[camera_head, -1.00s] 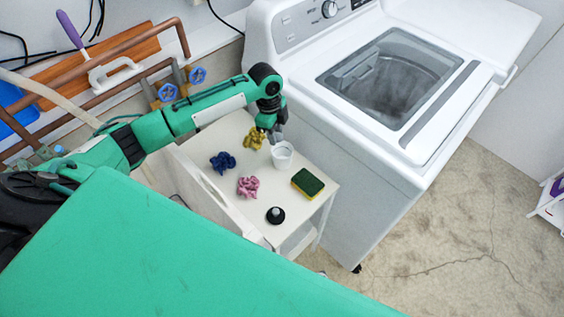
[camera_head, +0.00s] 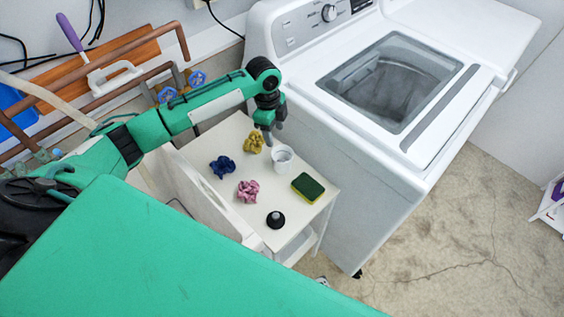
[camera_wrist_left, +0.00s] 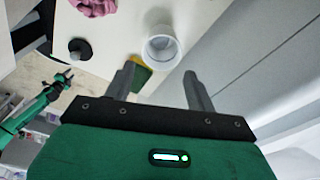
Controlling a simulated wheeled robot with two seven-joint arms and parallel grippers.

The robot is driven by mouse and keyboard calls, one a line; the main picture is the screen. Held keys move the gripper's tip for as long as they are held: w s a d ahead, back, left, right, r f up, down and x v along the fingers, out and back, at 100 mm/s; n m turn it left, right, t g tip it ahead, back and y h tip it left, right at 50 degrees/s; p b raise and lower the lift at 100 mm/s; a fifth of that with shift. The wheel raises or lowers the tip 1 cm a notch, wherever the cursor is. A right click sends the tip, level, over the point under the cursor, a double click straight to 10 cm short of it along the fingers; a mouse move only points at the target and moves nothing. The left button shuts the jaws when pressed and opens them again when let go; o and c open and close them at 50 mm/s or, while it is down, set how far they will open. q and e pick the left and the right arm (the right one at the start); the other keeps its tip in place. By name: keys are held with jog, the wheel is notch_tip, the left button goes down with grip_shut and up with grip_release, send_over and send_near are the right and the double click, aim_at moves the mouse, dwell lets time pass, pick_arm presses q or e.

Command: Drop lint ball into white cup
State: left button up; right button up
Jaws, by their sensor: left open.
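A white cup (camera_head: 282,159) stands upright on the small white table; it also shows in the wrist view (camera_wrist_left: 163,46). Three crumpled lint-like balls lie on the table: a yellow one (camera_head: 254,142), a blue one (camera_head: 222,166) and a pink one (camera_head: 248,191), which also shows in the wrist view (camera_wrist_left: 93,5). My left gripper (camera_head: 271,135) is open, above the table's far side beside the cup and yellow ball. Its fingers (camera_wrist_left: 158,72) are apart with nothing between them. The cup's inside is unclear. My right gripper (camera_wrist_left: 62,78) shows small in the wrist view.
A green and yellow sponge (camera_head: 308,187) and a black round stopper-like object (camera_head: 275,219) are on the white table (camera_head: 225,140). A white washing machine (camera_head: 360,190) stands close at the right. Brown pipes with blue valves (camera_head: 167,94) run along the wall at left.

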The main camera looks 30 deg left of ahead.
pick_arm(q)
notch_tip(320, 180, up, 11)
jog(key=a+b, duration=0.1)
jog(key=shift+a, duration=0.15)
dwell(0.4)
